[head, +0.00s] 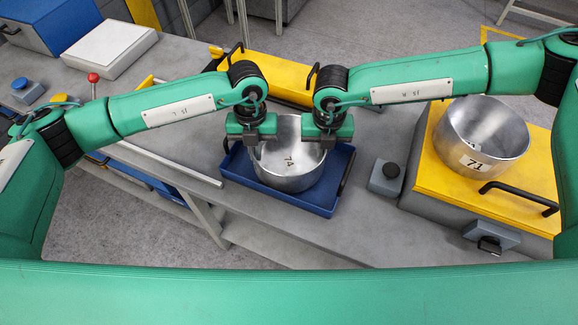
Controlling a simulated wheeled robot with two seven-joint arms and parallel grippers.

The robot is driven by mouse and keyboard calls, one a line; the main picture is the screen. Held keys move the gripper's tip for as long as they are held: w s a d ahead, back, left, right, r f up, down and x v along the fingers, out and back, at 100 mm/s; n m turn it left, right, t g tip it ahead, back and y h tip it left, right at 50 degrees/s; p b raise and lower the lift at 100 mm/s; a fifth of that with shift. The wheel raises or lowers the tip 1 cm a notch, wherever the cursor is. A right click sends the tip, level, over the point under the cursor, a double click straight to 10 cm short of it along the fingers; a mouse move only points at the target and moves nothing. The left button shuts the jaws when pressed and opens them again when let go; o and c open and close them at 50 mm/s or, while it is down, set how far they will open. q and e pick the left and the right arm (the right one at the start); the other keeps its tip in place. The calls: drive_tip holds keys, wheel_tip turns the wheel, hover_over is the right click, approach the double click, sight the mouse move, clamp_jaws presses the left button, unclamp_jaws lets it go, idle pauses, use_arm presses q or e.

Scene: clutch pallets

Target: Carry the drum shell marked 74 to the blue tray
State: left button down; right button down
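The metal drum shell marked 74 (290,174) is at the blue tray (315,208), within the tray's outline. I cannot tell whether its bottom rests on the tray or is slightly above it. My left gripper (253,145) is at the left side of the shell's rim, and my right gripper (325,144) is at the right side of the rim. Both point down. Their fingertips are small and partly hidden against the rim, so whether they are closed on it is unclear.
A second shell marked 71 (480,166) stands on a yellow pallet (440,178) at the right. A grey box with a black button (386,177) sits between tray and pallet. Another yellow tray (285,75) lies behind my grippers. The grey bench front is clear.

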use_arm(q)
drive_tip(key=shift+a+f+b, duration=0.15)
drive_tip(key=shift+f+b, duration=0.4)
drive_tip(key=shift+f, duration=0.15)
use_arm(e)
drive_tip(key=shift+d+f, duration=0.15)
drive_tip(key=shift+f, duration=0.6)
use_arm(q)
drive_tip(key=c, duration=1.7)
unclamp_jaws()
use_arm(e)
drive_tip(key=c, duration=1.7)
unclamp_jaws()
drive_tip(key=shift+r, duration=0.1)
use_arm(q)
drive_tip(key=shift+r, duration=0.1)
drive_tip(key=shift+r, duration=0.2)
drive_tip(key=r, duration=0.3)
drive_tip(key=w+r, duration=0.1)
drive_tip(key=r, duration=0.7)
drive_tip(key=shift+w, duration=0.35)
drive_tip(key=shift+r, duration=0.15)
use_arm(e)
drive_tip(key=shift+r, duration=0.15)
wheel_tip(320, 180, up, 12)
drive_tip(key=shift+f, duration=0.1)
